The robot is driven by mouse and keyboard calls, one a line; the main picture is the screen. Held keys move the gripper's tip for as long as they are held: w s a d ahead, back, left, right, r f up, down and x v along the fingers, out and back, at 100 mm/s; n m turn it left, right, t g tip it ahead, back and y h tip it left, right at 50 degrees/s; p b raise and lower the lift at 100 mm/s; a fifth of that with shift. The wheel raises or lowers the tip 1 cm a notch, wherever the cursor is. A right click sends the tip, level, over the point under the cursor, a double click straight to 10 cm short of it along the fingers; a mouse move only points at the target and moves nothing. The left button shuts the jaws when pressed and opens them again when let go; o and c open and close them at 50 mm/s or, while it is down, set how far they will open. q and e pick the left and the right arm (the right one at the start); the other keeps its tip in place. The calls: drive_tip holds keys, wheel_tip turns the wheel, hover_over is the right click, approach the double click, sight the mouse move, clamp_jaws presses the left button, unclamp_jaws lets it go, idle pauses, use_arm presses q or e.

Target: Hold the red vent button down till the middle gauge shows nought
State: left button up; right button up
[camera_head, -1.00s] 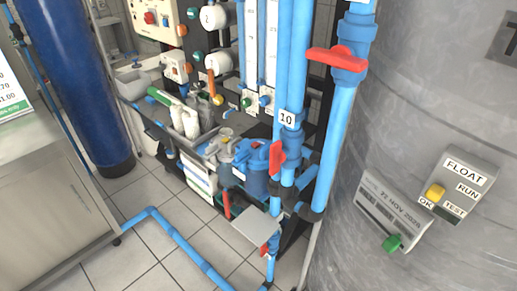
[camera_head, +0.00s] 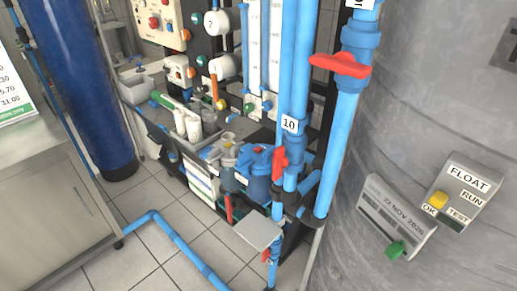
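A blue filter housing (camera_head: 257,185) stands low at the middle of the view, with a small red spot (camera_head: 258,150) on its lid that looks like a button. Two white round gauges seen from the side, an upper one (camera_head: 217,21) marked 2 and a lower one (camera_head: 224,67), sit on the dark rack. Their dials are turned away, so I cannot read them or tell which is the middle gauge. A cream control box (camera_head: 171,18) at the top also carries a red knob or button (camera_head: 154,21). Neither of my grippers is in view.
Blue pipes with red valve handles (camera_head: 340,65) stand in front of the rack. A large grey tank (camera_head: 430,100) with a FLOAT box (camera_head: 463,195) fills the right. A steel cabinet (camera_head: 50,210) and blue column (camera_head: 75,90) are at left. A low blue pipe (camera_head: 180,245) crosses the tiled floor.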

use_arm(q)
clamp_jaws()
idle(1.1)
